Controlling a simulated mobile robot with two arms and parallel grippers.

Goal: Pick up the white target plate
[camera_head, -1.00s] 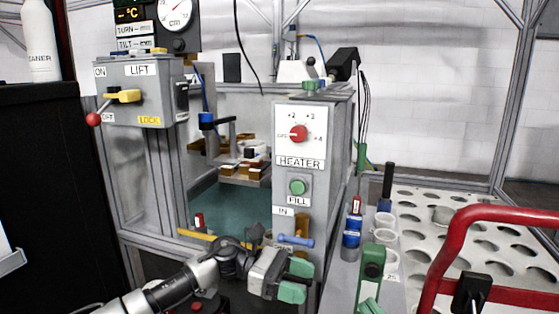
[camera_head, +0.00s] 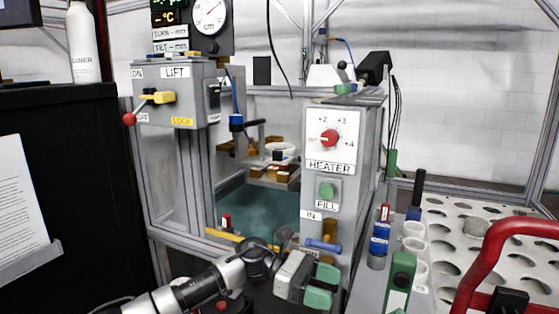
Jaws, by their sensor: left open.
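A white round, dish-like thing (camera_head: 281,149) shows inside the grey gantry machine, behind small orange and dark blocks; it may be the target plate, but it is too small and partly hidden to be sure. My left gripper (camera_head: 321,285) is at the bottom centre, in front of the machine and below the heater panel. Its two green fingertips are apart with nothing seen between them. It is well apart from the white thing and nearer to me. My right gripper does not show.
The heater panel (camera_head: 333,145) and lift box (camera_head: 170,93) flank the machine's opening over a teal floor (camera_head: 258,210). A red tubular rail (camera_head: 500,240) stands at right, before a white perforated tray (camera_head: 463,212). A black cabinet (camera_head: 85,180) fills the left.

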